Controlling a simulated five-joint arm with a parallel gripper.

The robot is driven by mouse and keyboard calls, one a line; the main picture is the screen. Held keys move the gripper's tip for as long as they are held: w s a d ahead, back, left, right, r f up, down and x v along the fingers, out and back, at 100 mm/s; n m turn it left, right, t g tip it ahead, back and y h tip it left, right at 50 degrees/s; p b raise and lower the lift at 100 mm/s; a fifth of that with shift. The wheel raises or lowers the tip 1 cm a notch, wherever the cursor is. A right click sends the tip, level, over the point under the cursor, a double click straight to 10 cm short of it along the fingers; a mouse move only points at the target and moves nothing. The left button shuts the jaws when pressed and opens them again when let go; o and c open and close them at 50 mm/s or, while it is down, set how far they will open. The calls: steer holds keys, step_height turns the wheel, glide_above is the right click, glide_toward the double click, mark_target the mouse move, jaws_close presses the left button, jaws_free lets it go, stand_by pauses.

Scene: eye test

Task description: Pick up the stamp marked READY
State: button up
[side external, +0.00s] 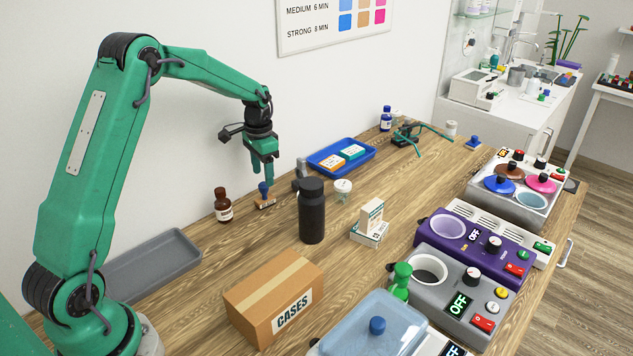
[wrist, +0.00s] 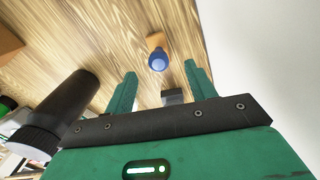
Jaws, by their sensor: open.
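A stamp with a blue knob (side external: 263,187) and a wooden base stands on the wooden table beneath my gripper (side external: 262,176). No READY marking is legible on it. In the wrist view the stamp's blue knob (wrist: 158,61) lies ahead of the fingertips, roughly centred between them. My gripper (wrist: 160,78) is open, and its green fingers point down with nothing held between them. In the side view the fingertips are close above or beside the knob; I cannot tell whether they touch it. A small blue-knobbed object (side external: 474,141) sits far back on the table.
A brown bottle (side external: 223,207) stands left of the stamp. A black bottle (side external: 312,212) stands to its right and also shows in the wrist view (wrist: 62,108). A small grey object (side external: 301,168), a blue tray (side external: 368,157) and a cardboard box (side external: 250,302) are nearby.

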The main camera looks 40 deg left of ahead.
mark_target(265, 194)
steer(key=shift+f, duration=3.85)
steer(key=c, duration=1.1)
